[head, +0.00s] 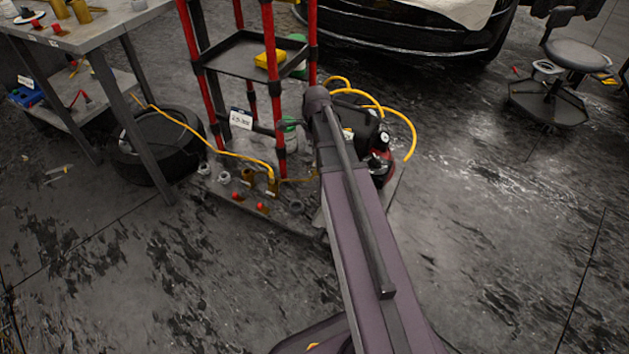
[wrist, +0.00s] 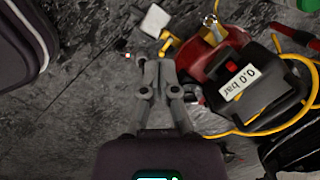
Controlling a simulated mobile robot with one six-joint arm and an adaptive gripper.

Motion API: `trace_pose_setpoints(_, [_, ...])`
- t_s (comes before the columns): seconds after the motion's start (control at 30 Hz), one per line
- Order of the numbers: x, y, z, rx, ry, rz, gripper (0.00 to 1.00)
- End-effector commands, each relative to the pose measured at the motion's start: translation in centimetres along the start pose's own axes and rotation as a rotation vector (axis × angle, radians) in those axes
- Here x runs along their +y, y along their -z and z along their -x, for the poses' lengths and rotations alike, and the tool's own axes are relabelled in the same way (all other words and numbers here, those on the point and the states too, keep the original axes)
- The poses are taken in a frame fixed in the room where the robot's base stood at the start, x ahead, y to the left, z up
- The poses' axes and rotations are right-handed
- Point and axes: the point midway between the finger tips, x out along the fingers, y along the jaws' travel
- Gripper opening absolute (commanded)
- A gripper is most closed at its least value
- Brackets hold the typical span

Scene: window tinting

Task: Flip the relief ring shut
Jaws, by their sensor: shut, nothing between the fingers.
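A red compressor tank (wrist: 188,62) with a black top housing (wrist: 262,85) lies right of my gripper in the wrist view. Its white label (wrist: 237,82) reads 0.0 bar. A brass fitting (wrist: 213,36) stands on the tank's upper part, with a small pale ring (wrist: 210,19) at its top; I cannot tell whether this ring is flipped open or shut. My gripper (wrist: 160,64) is shut and empty, to the left of the tank and apart from the brass fitting. In the head view my arm hides the gripper and part of the compressor (head: 380,160).
Yellow hose (wrist: 270,130) loops around the compressor. A red-posted rack (head: 270,90) stands beside it, with a yellow item (head: 268,59) on its shelf. A workbench (head: 75,35), a tire (head: 160,150) and a stool (head: 575,53) stand farther off.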

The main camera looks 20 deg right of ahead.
Motion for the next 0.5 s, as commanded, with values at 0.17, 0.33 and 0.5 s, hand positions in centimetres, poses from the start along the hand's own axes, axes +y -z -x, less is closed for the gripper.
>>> trace_pose_setpoints(0.17, [-1.5, 2.4, -4.6, -0.009, 0.016, -0.202, 0.00])
trace_pose_setpoints(0.33, [-2.8, 4.5, -7.9, -0.021, 0.031, -0.397, 0.00])
trace_pose_setpoints(0.5, [-4.0, 6.7, -11.2, -0.035, 0.043, -0.592, 0.00])
